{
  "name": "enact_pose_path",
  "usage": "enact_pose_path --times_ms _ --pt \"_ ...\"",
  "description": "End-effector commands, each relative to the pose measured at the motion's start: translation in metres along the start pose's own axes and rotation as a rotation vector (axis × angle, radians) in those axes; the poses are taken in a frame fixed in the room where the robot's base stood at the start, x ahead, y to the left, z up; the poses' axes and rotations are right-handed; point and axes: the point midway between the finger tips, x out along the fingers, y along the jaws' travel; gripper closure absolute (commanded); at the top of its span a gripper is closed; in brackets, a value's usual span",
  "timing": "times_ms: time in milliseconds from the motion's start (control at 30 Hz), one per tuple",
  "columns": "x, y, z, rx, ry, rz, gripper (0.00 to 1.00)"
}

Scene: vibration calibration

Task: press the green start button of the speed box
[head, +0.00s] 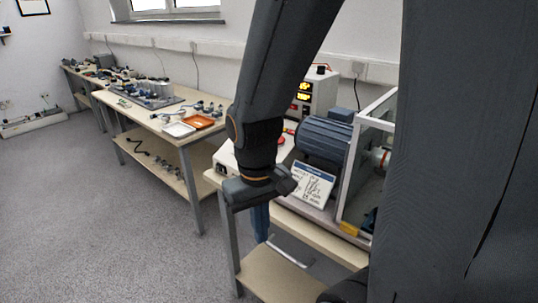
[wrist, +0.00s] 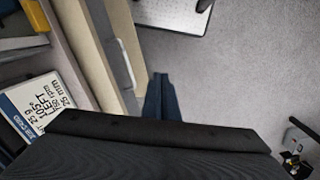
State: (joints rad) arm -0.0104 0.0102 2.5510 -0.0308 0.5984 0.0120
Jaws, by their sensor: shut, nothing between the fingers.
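My gripper (head: 261,225) hangs in front of the bench edge in the head view, its blue fingers together and pointing down, with nothing between them. In the wrist view its fingers (wrist: 159,92) show over the grey floor beside the bench. A low pale box (head: 227,157) stands on the bench behind my arm, partly hidden; a red button (head: 281,140) shows at its right. It may be the speed box, but I cannot tell. A taller white box with lit yellow displays (head: 304,91) stands behind. I see no green button in either view.
A blue motor (head: 323,140) and a framed clear enclosure (head: 352,182) stand on the bench. A written card (head: 312,184) leans in front of the motor; it also shows in the wrist view (wrist: 38,104). A metal handle (head: 290,252) is below the bench top.

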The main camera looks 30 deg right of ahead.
Motion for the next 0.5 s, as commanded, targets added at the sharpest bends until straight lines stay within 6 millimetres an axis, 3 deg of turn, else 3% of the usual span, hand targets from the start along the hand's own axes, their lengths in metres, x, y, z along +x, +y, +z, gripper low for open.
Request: enact_pose_path --times_ms 133,267,367,500 --pt "-0.006 0.013 0.003 -0.134 -0.079 0.098 1.00" --pt "-0.018 0.041 -0.001 -0.307 -0.175 0.252 1.00" --pt "-0.030 0.065 -0.015 -0.442 -0.236 0.391 1.00" --pt "-0.053 0.094 -0.047 -0.621 -0.297 0.602 1.00"
